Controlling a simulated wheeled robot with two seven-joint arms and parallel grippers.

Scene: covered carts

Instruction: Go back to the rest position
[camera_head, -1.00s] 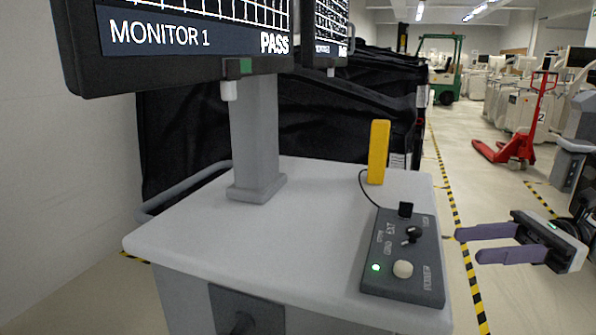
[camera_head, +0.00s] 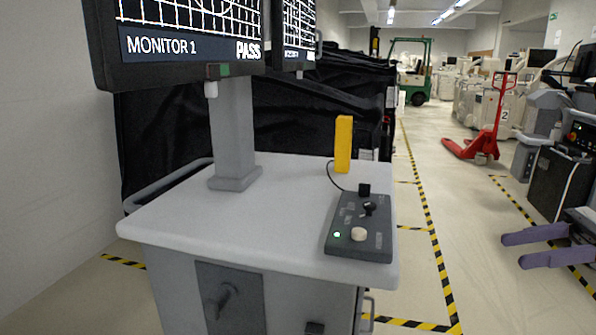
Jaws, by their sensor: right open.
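My right gripper (camera_head: 536,247) is at the right edge of the head view, out over the floor. Its two purple fingers point left and stand apart, with nothing between them. It is clear of the grey cart (camera_head: 215,226) and well to the right of it. On the cart top lies a dark control box (camera_head: 361,228) with a lit green lamp, a pale button and a black knob. A yellow block (camera_head: 343,145) stands upright behind the box, with a thin black cable by it. My left gripper does not show.
A monitor reading PASS (camera_head: 185,47) stands on a grey post on the cart. Black covered carts (camera_head: 165,135) are behind it. A red pallet jack (camera_head: 482,143) and a green forklift (camera_head: 411,75) stand farther back.

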